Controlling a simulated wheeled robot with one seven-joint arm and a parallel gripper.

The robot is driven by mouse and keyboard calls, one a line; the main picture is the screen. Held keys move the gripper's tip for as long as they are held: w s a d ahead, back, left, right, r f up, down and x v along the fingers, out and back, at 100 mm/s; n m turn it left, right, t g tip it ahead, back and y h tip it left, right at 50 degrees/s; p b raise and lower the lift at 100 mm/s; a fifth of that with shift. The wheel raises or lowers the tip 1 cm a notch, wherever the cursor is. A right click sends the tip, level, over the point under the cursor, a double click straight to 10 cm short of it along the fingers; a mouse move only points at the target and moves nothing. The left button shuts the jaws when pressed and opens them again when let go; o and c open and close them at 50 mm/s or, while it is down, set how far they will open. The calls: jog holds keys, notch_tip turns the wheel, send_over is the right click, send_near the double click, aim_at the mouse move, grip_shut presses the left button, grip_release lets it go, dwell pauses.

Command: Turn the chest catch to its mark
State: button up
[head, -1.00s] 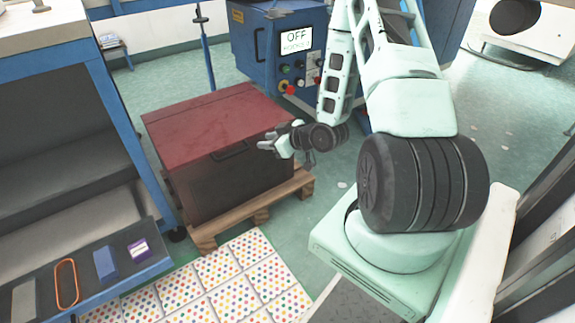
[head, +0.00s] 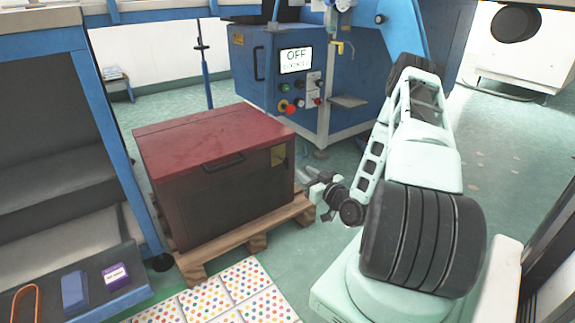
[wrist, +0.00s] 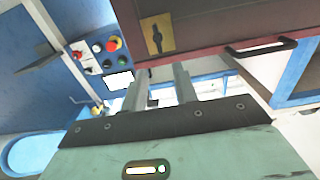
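The chest (head: 235,195) has a dark red lid and a dark brown body and stands on a wooden pallet. Its catch is a dark piece on a brass plate (head: 278,155) on the chest's body, near the right corner below the lid. In the wrist view, the catch (wrist: 157,40) appears roughly upright against the plate, above the fingers. A separate mark is too small to make out. My gripper (head: 308,177) is to the right of the chest, lower than the plate and apart from it. In the wrist view, its two fingers (wrist: 160,78) are spread with nothing between them.
A black handle (head: 223,162) sticks out from the chest. A blue machine (head: 262,75) with an OFF screen and buttons stands behind. A blue-framed bench (head: 95,100) is at left. Dotted tiles (head: 245,280) lie in front of the pallet (head: 258,242). Green floor is open at right.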

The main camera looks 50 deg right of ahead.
aim_at(287, 158)
jog(key=shift+b+x, duration=1.75)
jog(key=shift+x, duration=3.55)
jog(key=shift+d, duration=0.1)
grip_shut()
